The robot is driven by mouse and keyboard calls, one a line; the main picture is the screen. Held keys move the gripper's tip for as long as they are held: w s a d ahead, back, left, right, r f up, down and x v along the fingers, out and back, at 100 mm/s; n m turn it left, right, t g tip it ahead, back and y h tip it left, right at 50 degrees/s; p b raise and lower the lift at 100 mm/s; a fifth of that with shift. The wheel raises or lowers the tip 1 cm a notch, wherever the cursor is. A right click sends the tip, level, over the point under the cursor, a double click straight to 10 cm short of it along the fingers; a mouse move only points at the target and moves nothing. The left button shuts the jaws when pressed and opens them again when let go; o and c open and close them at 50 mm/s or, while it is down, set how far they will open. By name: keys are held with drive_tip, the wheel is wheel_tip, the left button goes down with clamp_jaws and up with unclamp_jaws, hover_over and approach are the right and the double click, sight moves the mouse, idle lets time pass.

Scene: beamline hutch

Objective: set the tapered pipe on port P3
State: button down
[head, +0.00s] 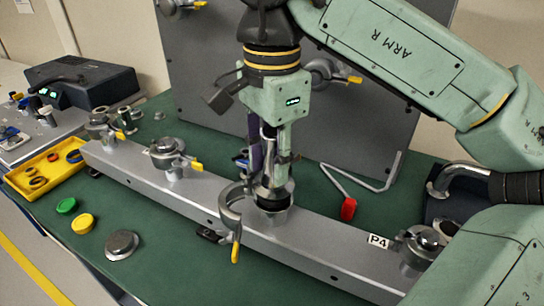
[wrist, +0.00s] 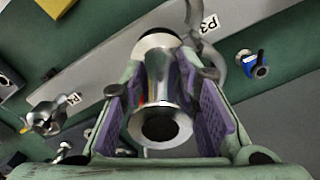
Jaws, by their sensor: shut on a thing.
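The tapered pipe (wrist: 157,90) is a shiny metal piece with a wide round end facing the wrist camera. My gripper (wrist: 178,105) is shut on it, with purple pads on either side. In the head view my gripper (head: 270,165) points down over a port on the grey rail. This port P3 (head: 274,218) has its label (wrist: 209,24) beside it in the wrist view. The pipe stands about upright, its lower end at the port's mouth. I cannot tell whether it touches or is fully seated. An open clamp (head: 231,205) with a yellow lever hangs at the port's left side.
The grey rail (head: 325,250) carries other clamped ports, including one by label P4 (head: 378,241). A yellow tray (head: 48,168), green and yellow caps and a grey disc (head: 122,245) lie left. A grey panel (head: 200,75) stands at the back.

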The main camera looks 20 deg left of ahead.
drive_tip(key=shift+f+b, duration=0.35)
drive_tip(key=shift+f, duration=0.25)
idle(1.2)
drive_tip(key=c, duration=1.2)
unclamp_jaws()
drive_tip(key=shift+o, duration=0.2)
drive_tip(key=shift+r, duration=0.1)
